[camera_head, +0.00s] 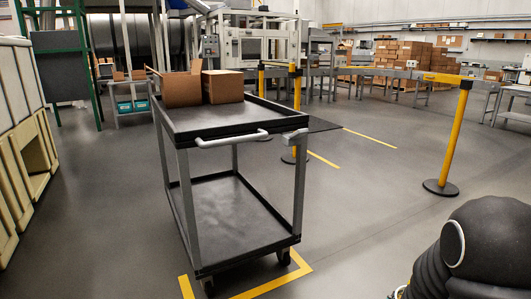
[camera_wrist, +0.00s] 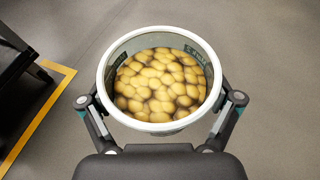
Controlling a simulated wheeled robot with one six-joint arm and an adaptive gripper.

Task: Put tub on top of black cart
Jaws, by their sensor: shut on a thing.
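The tub (camera_wrist: 180,128) is a round, pale grey-white container full of yellow-brown, potato-like pieces, in the middle of the wrist view. My gripper (camera_wrist: 161,105) is shut on the tub, with one finger on each side of it. The tub appears upright, above the grey floor. The black cart (camera_head: 232,212) stands in the middle of the head view, with two black shelves, grey posts and a white handle. Its top shelf (camera_head: 218,125) is bare toward the handle. Part of the cart shows at the left edge of the wrist view (camera_wrist: 15,62). My gripper is outside the head view.
Two cardboard boxes (camera_head: 182,89) (camera_head: 223,87) stand at the far end of the cart's top. Yellow floor tape (camera_head: 275,285) marks the cart's near corner. A yellow barrier post (camera_head: 455,140) stands at right. Cream cabinets (camera_head: 22,140) line the left. Open floor lies right of the cart.

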